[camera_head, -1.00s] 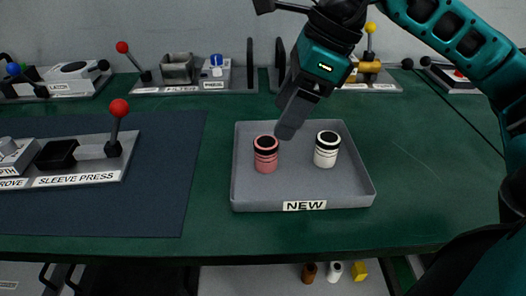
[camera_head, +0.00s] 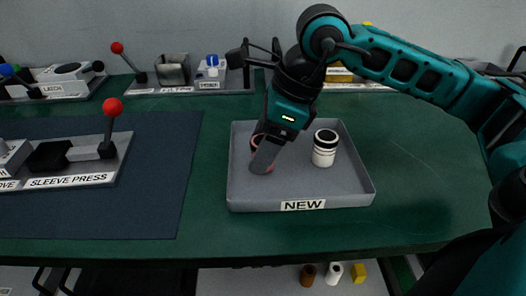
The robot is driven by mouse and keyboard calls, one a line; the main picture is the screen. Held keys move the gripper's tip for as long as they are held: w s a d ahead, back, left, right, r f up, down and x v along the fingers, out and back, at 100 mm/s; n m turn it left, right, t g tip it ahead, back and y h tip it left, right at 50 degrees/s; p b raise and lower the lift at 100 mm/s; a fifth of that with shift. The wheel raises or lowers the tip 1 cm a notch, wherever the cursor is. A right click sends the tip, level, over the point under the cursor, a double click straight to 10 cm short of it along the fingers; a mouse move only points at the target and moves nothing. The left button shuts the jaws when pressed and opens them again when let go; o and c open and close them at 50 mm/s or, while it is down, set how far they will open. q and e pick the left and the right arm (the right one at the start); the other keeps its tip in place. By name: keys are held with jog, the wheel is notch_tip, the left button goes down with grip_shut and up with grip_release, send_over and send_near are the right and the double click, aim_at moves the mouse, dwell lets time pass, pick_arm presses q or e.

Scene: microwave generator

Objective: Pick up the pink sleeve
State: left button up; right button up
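The pink sleeve (camera_head: 254,148) stands in the grey tray marked NEW (camera_head: 345,190), mostly hidden behind my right gripper; only its dark top and bits of pink at its edges show. My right gripper (camera_head: 266,154) reaches down over it with its fingers at the sleeve. From this angle I cannot tell whether the fingers are open or closed on it. A white sleeve with dark bands (camera_head: 325,149) stands upright to the right in the same tray, apart from the gripper. My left gripper is not in view.
The sleeve press (camera_head: 72,160) with its red-knobbed lever stands at the left on a dark mat (camera_head: 130,205). Several devices line the back wall, including the filter (camera_head: 172,70). The green table (camera_head: 420,190) is clear right of the tray.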

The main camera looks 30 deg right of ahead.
jog(key=c, duration=1.1)
jog(key=shift+o, duration=0.2)
jog(key=shift+r, duration=0.1)
